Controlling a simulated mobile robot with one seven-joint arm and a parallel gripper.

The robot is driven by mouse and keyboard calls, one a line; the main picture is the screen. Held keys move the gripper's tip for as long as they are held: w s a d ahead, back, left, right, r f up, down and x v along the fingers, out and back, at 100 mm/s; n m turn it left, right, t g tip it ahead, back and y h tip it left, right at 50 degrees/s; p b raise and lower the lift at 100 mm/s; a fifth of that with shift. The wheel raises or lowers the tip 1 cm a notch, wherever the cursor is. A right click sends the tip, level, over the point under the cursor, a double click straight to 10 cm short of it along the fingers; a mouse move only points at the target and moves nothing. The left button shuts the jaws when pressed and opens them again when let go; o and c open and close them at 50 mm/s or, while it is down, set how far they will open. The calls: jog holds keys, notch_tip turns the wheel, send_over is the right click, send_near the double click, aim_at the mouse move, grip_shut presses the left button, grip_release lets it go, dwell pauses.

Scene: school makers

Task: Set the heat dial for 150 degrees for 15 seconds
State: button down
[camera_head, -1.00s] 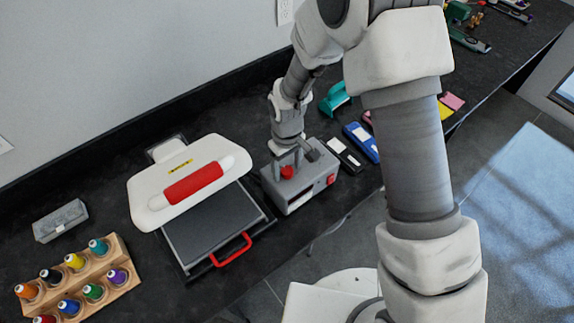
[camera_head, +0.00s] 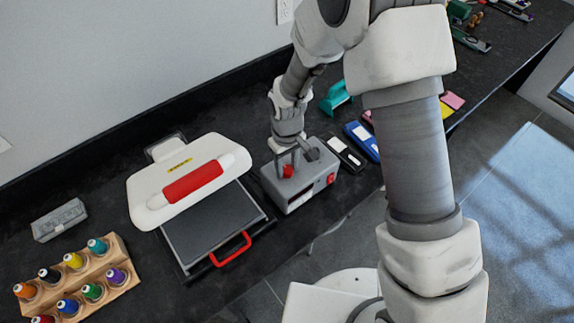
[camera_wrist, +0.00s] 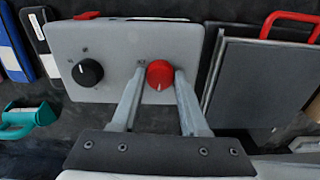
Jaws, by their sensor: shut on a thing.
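The grey control box (camera_head: 303,188) stands on the black counter beside the heat press. In the wrist view its top face (camera_wrist: 115,50) carries a round red dial (camera_wrist: 159,75) and a black dial (camera_wrist: 87,72) to the left of it. My gripper (camera_wrist: 159,78) is shut on the red dial, one finger on each side. The red dial's white mark points towards the bottom of the wrist view. The black dial stands free, with its mark towards upper left. The small print around the dials is too blurred to read. In the head view the red dial (camera_head: 288,171) shows below my gripper (camera_head: 286,162).
The heat press, with a white lid (camera_head: 150,184) and red handle (camera_head: 232,251), stands close to the left. A blue case (camera_head: 362,141) and teal tool (camera_head: 335,98) lie behind right. Thread spools stand far left.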

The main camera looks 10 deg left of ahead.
aim_at(287, 169)
jog(key=m+b, duration=0.3)
jog(key=m, duration=0.2)
jog(key=shift+f+m, duration=0.1)
jog(key=shift+m, duration=0.2)
jog(key=m, duration=0.5)
jog(key=shift+b, duration=0.4)
jog(key=shift+m, duration=0.4)
jog(key=shift+c, duration=2.1)
grip_release()
notch_tip(287, 169, up, 18)
jog(key=shift+f, duration=0.15)
